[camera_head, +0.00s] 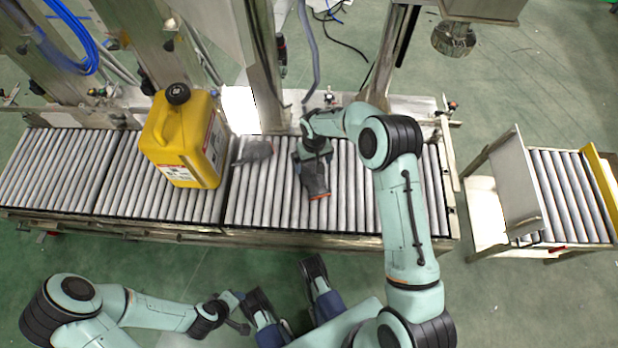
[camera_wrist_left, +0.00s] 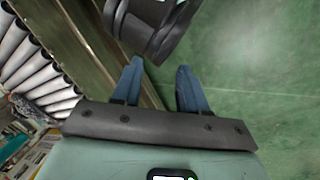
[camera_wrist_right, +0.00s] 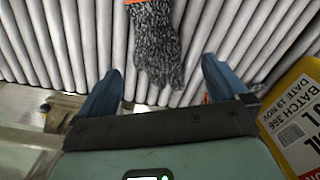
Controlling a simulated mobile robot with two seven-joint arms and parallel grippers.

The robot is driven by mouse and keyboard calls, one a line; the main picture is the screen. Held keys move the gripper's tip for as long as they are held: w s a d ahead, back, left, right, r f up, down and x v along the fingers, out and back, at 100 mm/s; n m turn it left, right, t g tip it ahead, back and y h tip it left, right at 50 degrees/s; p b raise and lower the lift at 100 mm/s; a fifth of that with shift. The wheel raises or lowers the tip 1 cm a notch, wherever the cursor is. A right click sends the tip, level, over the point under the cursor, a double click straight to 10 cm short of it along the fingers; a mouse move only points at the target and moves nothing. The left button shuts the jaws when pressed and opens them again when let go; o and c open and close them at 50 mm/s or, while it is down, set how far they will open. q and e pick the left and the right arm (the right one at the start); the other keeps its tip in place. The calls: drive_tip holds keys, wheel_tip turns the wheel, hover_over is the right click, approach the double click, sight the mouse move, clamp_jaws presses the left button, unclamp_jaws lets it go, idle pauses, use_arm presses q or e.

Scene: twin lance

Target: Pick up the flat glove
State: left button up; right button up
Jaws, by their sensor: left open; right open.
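A dark grey knit glove (camera_head: 315,182) with an orange cuff lies flat on the roller conveyor, below my right gripper (camera_head: 313,158). In the right wrist view the glove (camera_wrist_right: 157,42) stretches between my open fingers (camera_wrist_right: 162,68), its finger ends towards me and the cuff at the top edge. The gripper is empty. A second grey glove-like piece (camera_head: 254,151) lies to the left on the rollers and looks bunched up. My left gripper (camera_head: 242,316) is low in the head view, away from the conveyor. In the left wrist view its fingers (camera_wrist_left: 160,66) are open and empty.
A yellow jug (camera_head: 178,140) with a black cap stands on the conveyor left of the gloves. Metal posts (camera_head: 262,70) rise behind the conveyor. A separate roller stand (camera_head: 565,195) is at the right. The rollers (camera_head: 352,205) right of the glove are clear.

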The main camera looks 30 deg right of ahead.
drive_tip(key=b, duration=0.2)
hover_over(314, 178)
drive_tip(key=f, duration=0.7)
drive_tip(key=shift+w+f, duration=0.3)
drive_tip(key=f, duration=0.3)
drive_tip(key=f+b, duration=0.1)
drive_tip(key=f, duration=0.1)
drive_tip(key=shift+s+f, duration=0.15)
drive_tip(key=shift+s, duration=0.15)
use_arm(q)
drive_tip(key=w+a+f+t, duration=0.1)
drive_tip(key=w+a+f, duration=0.1)
drive_tip(key=w+f, duration=0.1)
drive_tip(key=shift+w+a+f+y, duration=0.15)
drive_tip(key=shift+w+f+y, duration=0.2)
drive_tip(key=shift+w, duration=0.45)
use_arm(e)
drive_tip(key=c, duration=0.7)
